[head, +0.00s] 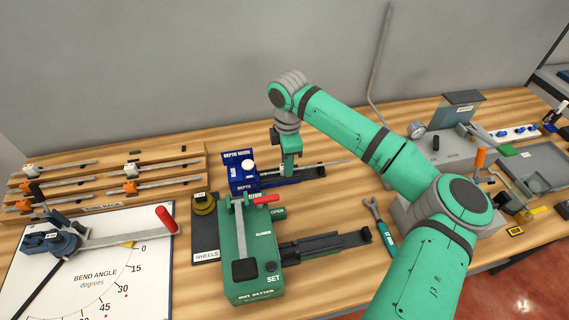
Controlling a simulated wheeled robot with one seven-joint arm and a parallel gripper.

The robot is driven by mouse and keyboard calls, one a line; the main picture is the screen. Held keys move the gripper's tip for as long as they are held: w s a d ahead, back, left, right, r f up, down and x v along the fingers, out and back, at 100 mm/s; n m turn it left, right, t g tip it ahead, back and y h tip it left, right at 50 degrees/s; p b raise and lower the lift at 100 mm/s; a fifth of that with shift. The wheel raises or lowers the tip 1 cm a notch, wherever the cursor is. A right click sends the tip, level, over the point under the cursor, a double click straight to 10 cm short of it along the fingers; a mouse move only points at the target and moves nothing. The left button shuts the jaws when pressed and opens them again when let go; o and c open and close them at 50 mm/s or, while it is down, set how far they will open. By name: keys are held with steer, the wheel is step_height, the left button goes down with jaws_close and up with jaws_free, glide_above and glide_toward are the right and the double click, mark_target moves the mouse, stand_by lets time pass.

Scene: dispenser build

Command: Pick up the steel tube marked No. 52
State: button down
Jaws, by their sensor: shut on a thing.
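A thin steel tube (328,163) lies level at the blue depth guide (243,170), sticking out to the right over its dark rail. My gripper (288,172) is at the right side of the blue block, pointing down, shut on this tube. The fingers and the held part are small and partly hidden. No number can be read on the tube, so I cannot tell whether it is No. 52. I cannot tell whether the tube's left end is inside the block or only beside it.
A wooden rack (105,178) with several rods stands at the left. In front are a bend-angle board (95,275) with a red-handled lever and a green nut setter (250,260). A wrench (382,228) lies to the right. A grey machine (440,148) stands behind my arm.

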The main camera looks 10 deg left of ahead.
steer(key=c, duration=1.6)
jaws_free()
steer(key=shift+r, duration=0.1)
step_height(320, 180, up, 11)
steer(key=shift+f, duration=0.15)
